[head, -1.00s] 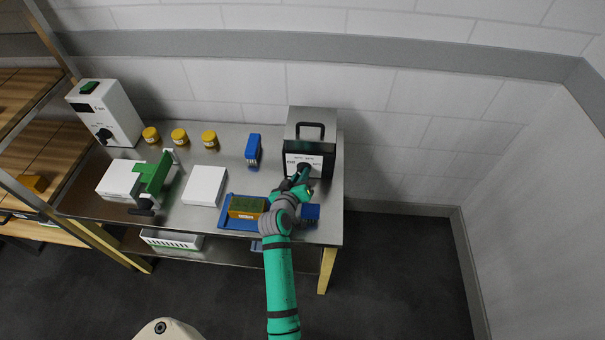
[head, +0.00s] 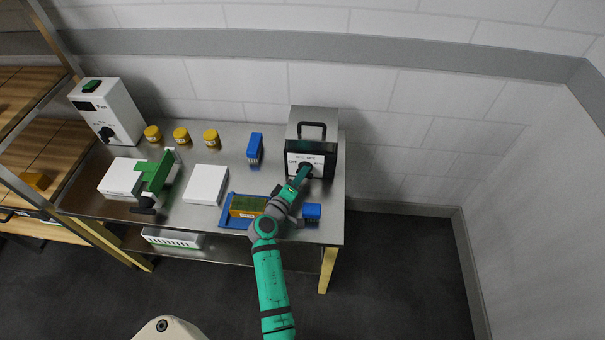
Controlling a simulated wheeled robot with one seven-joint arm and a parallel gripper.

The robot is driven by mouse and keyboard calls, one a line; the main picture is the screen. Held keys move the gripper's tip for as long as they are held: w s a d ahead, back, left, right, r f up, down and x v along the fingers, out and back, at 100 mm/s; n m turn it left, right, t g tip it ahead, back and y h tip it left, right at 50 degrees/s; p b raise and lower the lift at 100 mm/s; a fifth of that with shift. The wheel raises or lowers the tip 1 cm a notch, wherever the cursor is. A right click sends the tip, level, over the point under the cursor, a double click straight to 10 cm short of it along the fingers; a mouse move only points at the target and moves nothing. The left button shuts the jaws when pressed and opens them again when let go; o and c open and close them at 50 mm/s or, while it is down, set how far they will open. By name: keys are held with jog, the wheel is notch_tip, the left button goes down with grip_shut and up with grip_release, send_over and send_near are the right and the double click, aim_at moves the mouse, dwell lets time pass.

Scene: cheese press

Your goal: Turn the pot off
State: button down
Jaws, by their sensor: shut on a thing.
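The pot (head: 313,124) is a metal box with a black handle on top and a white front panel, at the back right of the steel table. A dark knob (head: 308,168) sits on its front panel, partly hidden by my gripper. My gripper (head: 304,171) is at the panel, shut on the knob, with my arm reaching up from the table's front. The panel's small marks are too fine to read, so the knob's exact setting cannot be told.
A blue tray (head: 228,222) with a green and yellow sponge (head: 247,206) lies left of my arm. A blue block (head: 312,211) is close on its right. Another blue thing (head: 254,148), yellow jars (head: 181,136), a white box (head: 206,184) and a green press (head: 155,175) stand further left.

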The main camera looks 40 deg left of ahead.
dwell(0.4)
jog(key=c, duration=1.7)
grip_release()
jog(key=shift+r, duration=0.15)
jog(key=r, duration=0.3)
jog(key=shift+s+r, duration=0.2)
jog(key=shift+s, duration=0.05)
jog(key=s+d+r, duration=0.2)
jog(key=s+r, duration=0.1)
jog(key=s+d+r, duration=0.3)
jog(key=s, duration=0.1)
jog(key=s+d+r, duration=0.2)
jog(key=s+r, duration=0.1)
jog(key=s, duration=0.1)
jog(key=shift+s+d+r, duration=0.15)
jog(key=shift+s+d, duration=0.05)
jog(key=shift+s, duration=0.05)
